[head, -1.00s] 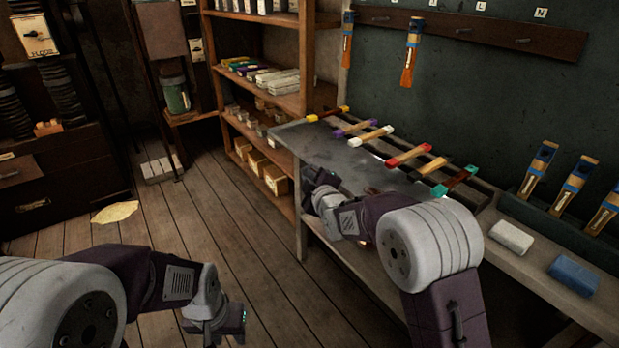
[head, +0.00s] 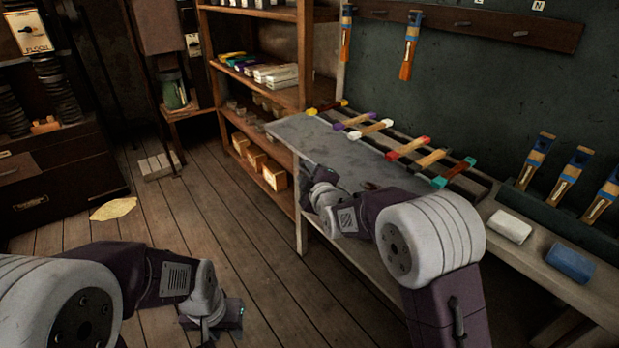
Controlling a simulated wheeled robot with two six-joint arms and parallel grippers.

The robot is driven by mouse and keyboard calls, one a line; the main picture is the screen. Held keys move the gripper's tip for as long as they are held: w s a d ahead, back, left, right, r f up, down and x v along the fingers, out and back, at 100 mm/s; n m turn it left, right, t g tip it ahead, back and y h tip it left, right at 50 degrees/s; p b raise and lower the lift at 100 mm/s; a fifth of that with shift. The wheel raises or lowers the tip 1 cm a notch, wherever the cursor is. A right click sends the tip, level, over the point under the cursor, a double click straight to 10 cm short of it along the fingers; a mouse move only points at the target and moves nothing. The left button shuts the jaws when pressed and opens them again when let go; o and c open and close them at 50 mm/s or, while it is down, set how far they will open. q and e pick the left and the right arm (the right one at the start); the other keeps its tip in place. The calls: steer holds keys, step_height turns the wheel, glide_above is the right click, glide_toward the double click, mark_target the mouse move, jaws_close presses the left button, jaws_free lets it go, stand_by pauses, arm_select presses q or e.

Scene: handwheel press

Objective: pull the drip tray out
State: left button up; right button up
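A flat grey metal surface (head: 300,135) lies on the long bench under a row of squeegees with coloured ends. It may be the drip tray, but I cannot tell for sure. My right gripper (head: 313,178) is at the bench's near left edge, beside the grey surface in the picture. Its fingers are dark and small, and I cannot tell if they touch anything. My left gripper (head: 222,322) hangs low over the wooden floor, away from the bench, with nothing visible in it. Its finger gap is not clear.
The squeegees (head: 408,148) lie across a rack on the bench. A white block (head: 509,227) and a blue block (head: 571,263) lie at the bench's right. A wooden shelf unit (head: 303,50) stands behind. A yellowish sheet (head: 113,209) lies on otherwise open floor at left.

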steer(key=v, duration=0.8)
steer(key=shift+p, duration=0.4)
